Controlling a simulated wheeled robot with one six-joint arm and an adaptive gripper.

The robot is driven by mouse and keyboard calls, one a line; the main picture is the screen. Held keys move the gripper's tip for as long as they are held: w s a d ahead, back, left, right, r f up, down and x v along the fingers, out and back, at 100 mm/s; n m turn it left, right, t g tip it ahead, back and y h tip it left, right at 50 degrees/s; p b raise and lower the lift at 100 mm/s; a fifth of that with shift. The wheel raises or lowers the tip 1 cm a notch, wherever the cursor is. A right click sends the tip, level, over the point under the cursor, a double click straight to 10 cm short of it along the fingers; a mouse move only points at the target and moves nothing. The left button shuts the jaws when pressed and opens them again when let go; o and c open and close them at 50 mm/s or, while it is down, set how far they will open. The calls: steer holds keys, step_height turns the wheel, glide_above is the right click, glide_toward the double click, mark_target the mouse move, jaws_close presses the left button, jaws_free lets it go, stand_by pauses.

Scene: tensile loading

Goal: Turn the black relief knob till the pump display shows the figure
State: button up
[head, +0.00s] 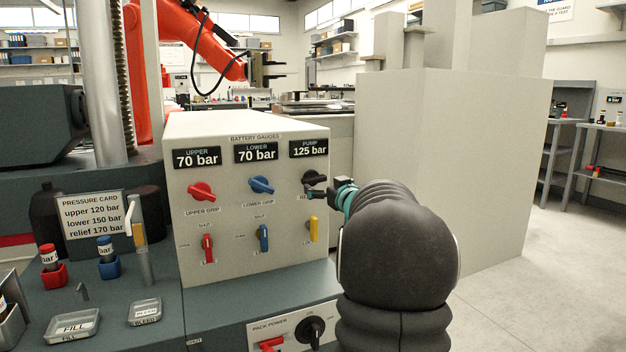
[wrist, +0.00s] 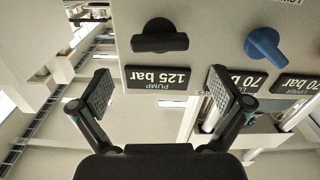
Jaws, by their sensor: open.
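The black relief knob (head: 312,177) is on the right of the pale gauge panel, under the pump display (head: 308,149), which reads 125 bar. In the wrist view, which is upside down, the knob (wrist: 159,37) has its bar lying about level, and the pump display (wrist: 159,77) also reads 125 bar. My gripper (head: 322,192) is just in front of the knob and partly covers it in the head view. In the wrist view my gripper (wrist: 161,94) is open and empty, its fingers apart and not around the knob. The pressure card (head: 92,216) reads upper 120, lower 150, relief 170 bar.
A red knob (head: 202,191) and a blue knob (head: 261,185) sit left of the relief knob, under displays reading 70 bar. Red, blue and yellow (head: 314,229) levers are below. A pack power switch (head: 310,331) is lower down. A pale block (head: 455,160) stands at right.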

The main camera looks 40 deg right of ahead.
mark_target(316, 179)
steer(key=x, duration=0.7)
steer(key=shift+w+d, duration=0.1)
steer(key=shift+w, duration=0.2)
steer(key=c, duration=1.1)
